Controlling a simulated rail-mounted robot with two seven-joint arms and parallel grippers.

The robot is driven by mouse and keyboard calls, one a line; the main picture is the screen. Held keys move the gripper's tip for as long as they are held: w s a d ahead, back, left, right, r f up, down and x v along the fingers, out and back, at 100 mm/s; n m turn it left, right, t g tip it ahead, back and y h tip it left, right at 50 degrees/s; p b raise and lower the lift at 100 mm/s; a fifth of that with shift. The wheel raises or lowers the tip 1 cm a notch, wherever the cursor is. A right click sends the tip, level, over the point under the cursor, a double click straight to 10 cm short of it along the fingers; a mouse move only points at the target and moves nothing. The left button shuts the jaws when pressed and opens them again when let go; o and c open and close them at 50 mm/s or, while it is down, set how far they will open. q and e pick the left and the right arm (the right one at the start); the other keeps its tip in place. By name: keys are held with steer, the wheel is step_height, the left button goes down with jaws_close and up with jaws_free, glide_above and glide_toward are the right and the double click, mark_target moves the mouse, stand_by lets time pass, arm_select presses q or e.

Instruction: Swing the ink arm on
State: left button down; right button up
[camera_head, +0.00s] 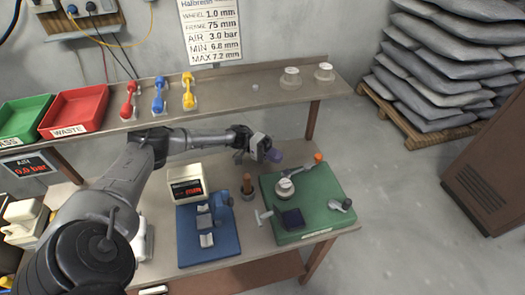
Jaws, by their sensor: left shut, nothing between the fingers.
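The green baseplate (330,222) lies at the right of the bench. On it, a slim grey arm (303,170) with an orange knob (318,157) runs along the back, behind a round white-topped part (285,187); this looks like the ink arm. A dark square block (292,219) and a dark-knobbed lever (341,205) are also on the plate. My left gripper (270,154) is shut and empty, above the plate's back left corner and left of the orange knob, apart from it as far as I can tell. A purple patch shows at its fingertips. My right gripper is out of view.
A blue fixture (205,255), a white display box (186,183) and a brown-handled tool (247,186) stand left of the plate. The shelf (225,100) behind carries green (25,118) and red (75,108) trays and coloured gauges.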

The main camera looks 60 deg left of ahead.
arm_select(q)
steer(key=v, duration=0.8)
steer(key=shift+s+a+b, duration=0.1)
steer(key=shift+a+b, duration=0.15)
steer(key=shift+b, duration=0.1)
steer(key=shift+s+a, duration=0.25)
steer(key=shift+a, duration=0.25)
